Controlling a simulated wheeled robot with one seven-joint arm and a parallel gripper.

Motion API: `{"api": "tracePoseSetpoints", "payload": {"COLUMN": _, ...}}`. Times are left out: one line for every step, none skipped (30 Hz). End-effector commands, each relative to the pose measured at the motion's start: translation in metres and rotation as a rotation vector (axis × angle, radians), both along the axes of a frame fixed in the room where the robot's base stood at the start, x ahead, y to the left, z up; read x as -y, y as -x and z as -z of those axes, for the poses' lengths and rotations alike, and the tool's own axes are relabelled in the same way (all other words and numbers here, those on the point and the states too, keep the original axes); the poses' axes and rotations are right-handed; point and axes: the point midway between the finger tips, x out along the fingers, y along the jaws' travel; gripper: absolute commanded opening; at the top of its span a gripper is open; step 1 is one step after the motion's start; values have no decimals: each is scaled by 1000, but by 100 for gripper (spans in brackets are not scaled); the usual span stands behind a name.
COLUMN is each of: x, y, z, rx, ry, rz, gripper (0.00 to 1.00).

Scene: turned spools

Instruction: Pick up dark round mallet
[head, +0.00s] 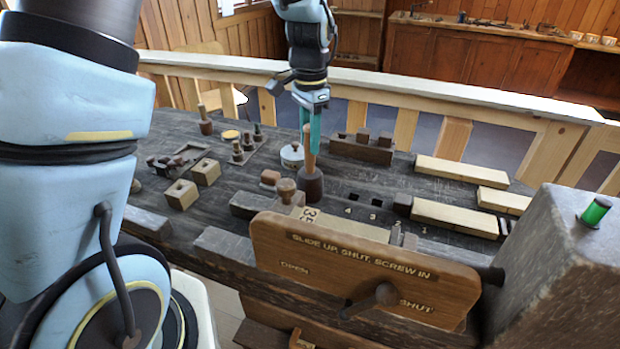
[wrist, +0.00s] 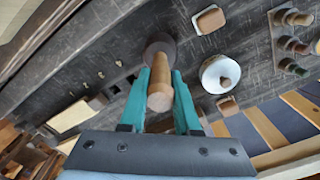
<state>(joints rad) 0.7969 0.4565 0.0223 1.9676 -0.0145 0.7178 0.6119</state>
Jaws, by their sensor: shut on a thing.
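The dark round mallet (head: 311,186) stands upright, head down, near the middle of the dark workbench, with its pale wooden handle pointing up. My gripper (head: 311,148) comes down from above, and its teal fingers are shut on the handle. In the wrist view my gripper (wrist: 161,76) has one finger on each side of the handle, and the dark mallet head (wrist: 158,47) shows beyond the fingertips. The head looks to be at the bench surface; I cannot tell whether it touches.
A wooden sign board (head: 365,270) stands at the front edge. A round white pot (head: 292,156) is close behind the mallet. Pale wooden blocks (head: 455,217) lie to the right. A similar handled piece (head: 205,122) stands at the back left. A grey block (head: 560,270) rises at the right.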

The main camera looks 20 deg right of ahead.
Motion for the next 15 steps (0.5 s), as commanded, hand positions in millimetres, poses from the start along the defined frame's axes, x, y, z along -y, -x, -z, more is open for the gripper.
{"api": "tracePoseSetpoints", "payload": {"x": 0, "y": 0, "z": 0, "rx": 0, "ry": 0, "rz": 0, "gripper": 0}}
{"api": "tracePoseSetpoints", "payload": {"x": 0, "y": 0, "z": 0, "rx": 0, "ry": 0, "rz": 0, "gripper": 0}}
{"api": "tracePoseSetpoints", "payload": {"x": 0, "y": 0, "z": 0, "rx": 0, "ry": 0, "rz": 0, "gripper": 0}}
{"api": "tracePoseSetpoints", "payload": {"x": 0, "y": 0, "z": 0, "rx": 0, "ry": 0, "rz": 0, "gripper": 0}}
{"api": "tracePoseSetpoints", "payload": {"x": 0, "y": 0, "z": -1, "rx": 1, "ry": 1, "rz": 0, "gripper": 0}}
{"api": "tracePoseSetpoints", "payload": {"x": 0, "y": 0, "z": -1, "rx": 1, "ry": 1, "rz": 0, "gripper": 0}}
{"api": "tracePoseSetpoints", "payload": {"x": 0, "y": 0, "z": -1, "rx": 1, "ry": 1, "rz": 0, "gripper": 0}}
{"api": "tracePoseSetpoints", "payload": {"x": 0, "y": 0, "z": -1, "rx": 1, "ry": 1, "rz": 0, "gripper": 0}}
{"api": "tracePoseSetpoints", "payload": {"x": 0, "y": 0, "z": -1, "rx": 1, "ry": 1, "rz": 0, "gripper": 0}}
{"api": "tracePoseSetpoints", "payload": {"x": 0, "y": 0, "z": -1, "rx": 1, "ry": 1, "rz": 0, "gripper": 0}}
{"api": "tracePoseSetpoints", "payload": {"x": 0, "y": 0, "z": -1, "rx": 1, "ry": 1, "rz": 0, "gripper": 0}}
{"api": "tracePoseSetpoints", "payload": {"x": 1, "y": -1, "z": -3, "rx": 1, "ry": 2, "rz": 0, "gripper": 0}}
{"api": "tracePoseSetpoints", "payload": {"x": 1, "y": -1, "z": -5, "rx": 1, "ry": 2, "rz": 0, "gripper": 0}}
{"api": "tracePoseSetpoints", "payload": {"x": 1, "y": -1, "z": -8, "rx": 2, "ry": 3, "rz": 0, "gripper": 0}}
{"api": "tracePoseSetpoints", "payload": {"x": 1, "y": -1, "z": -12, "rx": 4, "ry": 4, "rz": 0, "gripper": 0}}
